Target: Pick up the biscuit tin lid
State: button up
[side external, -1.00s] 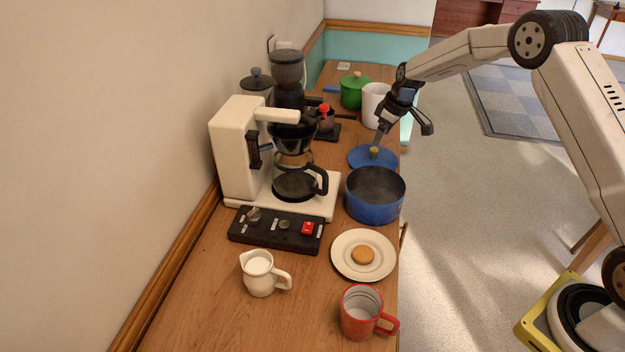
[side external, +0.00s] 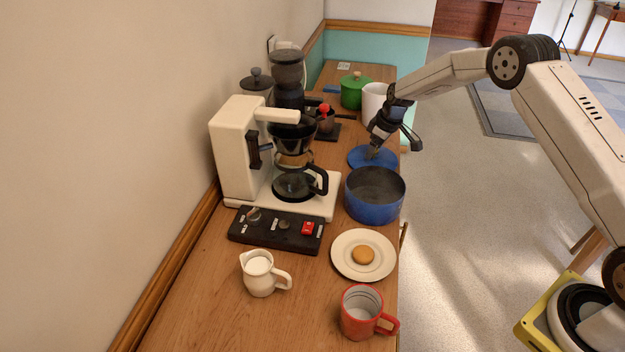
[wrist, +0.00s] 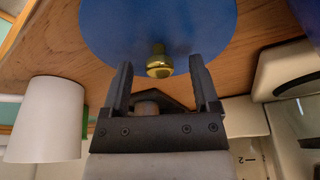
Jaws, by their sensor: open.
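The biscuit tin lid is a flat blue disc (side external: 358,158) with a small brass knob, lying on the wooden counter behind the blue pot (side external: 376,196). In the wrist view the lid (wrist: 120,25) fills the top middle, and its knob (wrist: 159,66) appears between my two fingertips. My gripper (side external: 373,150) is over the lid, pointing down, with its jaws open. In the side view the gripper hides the knob. I cannot tell whether either finger touches it.
A coffee maker (side external: 240,150) stands left of the lid. A white cylinder (side external: 374,103) and a green pot (side external: 352,94) stand behind it. A plate with a biscuit (side external: 363,255), a red mug (side external: 362,312) and a milk jug (side external: 259,273) are nearer. The counter's right edge is close.

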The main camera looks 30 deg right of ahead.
dwell(0.4)
grip_shut()
jog(key=shift+r, duration=0.15)
jog(key=shift+r, duration=0.6)
jog(key=s+a+r, duration=0.2)
jog(key=s+r, duration=0.9)
jog(key=s, duration=0.2)
jog(key=shift+s+a+r, duration=0.15)
jog(key=shift+s+r, duration=0.1)
jog(key=shift+s, duration=0.15)
